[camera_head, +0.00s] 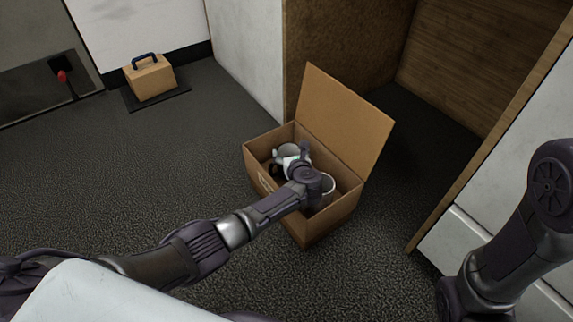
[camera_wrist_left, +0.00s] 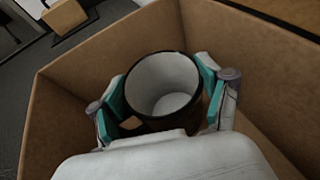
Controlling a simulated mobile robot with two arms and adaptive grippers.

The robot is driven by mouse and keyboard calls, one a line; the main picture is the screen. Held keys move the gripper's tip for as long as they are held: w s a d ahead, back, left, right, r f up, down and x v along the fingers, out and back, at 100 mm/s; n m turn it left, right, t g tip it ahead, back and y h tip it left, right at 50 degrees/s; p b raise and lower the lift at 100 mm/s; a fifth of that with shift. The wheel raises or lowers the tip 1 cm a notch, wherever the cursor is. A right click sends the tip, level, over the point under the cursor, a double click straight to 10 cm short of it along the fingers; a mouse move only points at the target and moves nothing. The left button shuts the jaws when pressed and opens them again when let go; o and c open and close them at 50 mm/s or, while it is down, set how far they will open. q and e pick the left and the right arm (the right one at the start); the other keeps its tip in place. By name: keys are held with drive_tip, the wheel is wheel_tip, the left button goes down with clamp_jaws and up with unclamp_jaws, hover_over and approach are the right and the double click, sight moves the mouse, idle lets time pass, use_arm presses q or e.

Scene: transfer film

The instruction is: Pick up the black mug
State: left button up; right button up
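The black mug (camera_wrist_left: 165,88), with a whitish inside and dark rim, stands in the cardboard box, its opening facing the left wrist camera. My left gripper (camera_wrist_left: 163,92) has one teal-padded finger on each side of it, very close to or against its wall; I cannot tell if they press on it. The lower part of the mug is hidden by the gripper body. In the head view my left gripper (camera_head: 294,164) reaches down into the open box (camera_head: 318,222) and partly hides what is inside. My right gripper is out of view.
The box walls surround the gripper closely, and the raised lid flap (camera_head: 345,120) stands behind. A wooden shelf compartment is behind right. A small carton (camera_head: 150,80) sits on a dark mat at back left.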

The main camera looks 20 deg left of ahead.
use_arm(q)
drive_tip(key=c, duration=0.8)
drive_tip(key=shift+c, duration=0.9)
drive_tip(key=shift+r, duration=0.1)
